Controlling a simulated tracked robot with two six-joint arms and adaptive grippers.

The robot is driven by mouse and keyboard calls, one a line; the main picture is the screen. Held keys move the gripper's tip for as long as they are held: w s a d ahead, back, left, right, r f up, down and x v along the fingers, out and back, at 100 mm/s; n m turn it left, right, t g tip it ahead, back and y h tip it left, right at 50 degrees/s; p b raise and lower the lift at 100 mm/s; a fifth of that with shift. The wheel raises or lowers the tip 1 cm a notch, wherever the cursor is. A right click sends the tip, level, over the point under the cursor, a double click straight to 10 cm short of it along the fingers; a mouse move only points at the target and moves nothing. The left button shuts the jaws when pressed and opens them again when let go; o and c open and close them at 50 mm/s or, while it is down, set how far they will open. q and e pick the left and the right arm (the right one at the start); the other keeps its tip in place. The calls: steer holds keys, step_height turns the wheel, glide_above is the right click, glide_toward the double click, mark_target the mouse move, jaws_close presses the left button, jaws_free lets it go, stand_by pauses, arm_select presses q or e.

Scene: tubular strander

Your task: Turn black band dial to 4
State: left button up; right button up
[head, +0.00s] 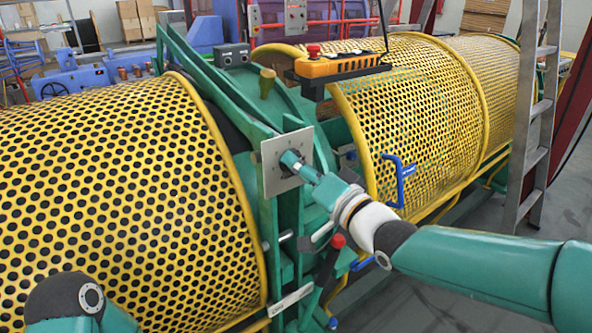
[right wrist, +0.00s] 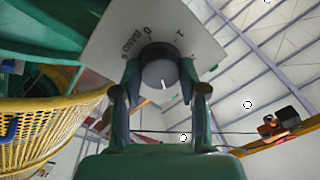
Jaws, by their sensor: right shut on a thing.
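The black band dial (right wrist: 157,70) sits on a pale square plate (right wrist: 163,30), with the lettering BAND and the marks 0 and 1 readable in the right wrist view. A short white line on the dial's face points toward the bottom of that view. Other marks are hidden or unreadable. The plate (head: 270,181) stands on the green frame in the head view, where the gripper mostly covers the dial. My right gripper (head: 297,163) is shut on the dial, one finger on each side, as the right wrist view (right wrist: 160,80) shows. My left gripper is out of view.
Yellow perforated guards (head: 110,190) flank the green frame. An orange control box with a red button (head: 316,66) hangs above the plate. A red-knobbed lever (head: 337,242) stands below my right gripper. A ladder (head: 535,110) stands at right.

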steer(key=shift+f+m, duration=0.2)
steer(key=shift+m, duration=0.6)
steer(key=shift+f+m, duration=0.2)
steer(key=shift+m, duration=0.6)
steer(key=o, duration=1)
steer(key=shift+s, duration=0.1)
steer(key=shift+c, duration=0.2)
steer(key=shift+o, duration=0.9)
steer(key=shift+r, duration=0.2)
steer(key=shift+d, duration=0.1)
steer(key=v, duration=1.1)
steer(key=shift+s+d, duration=0.2)
steer(key=shift+s, duration=0.2)
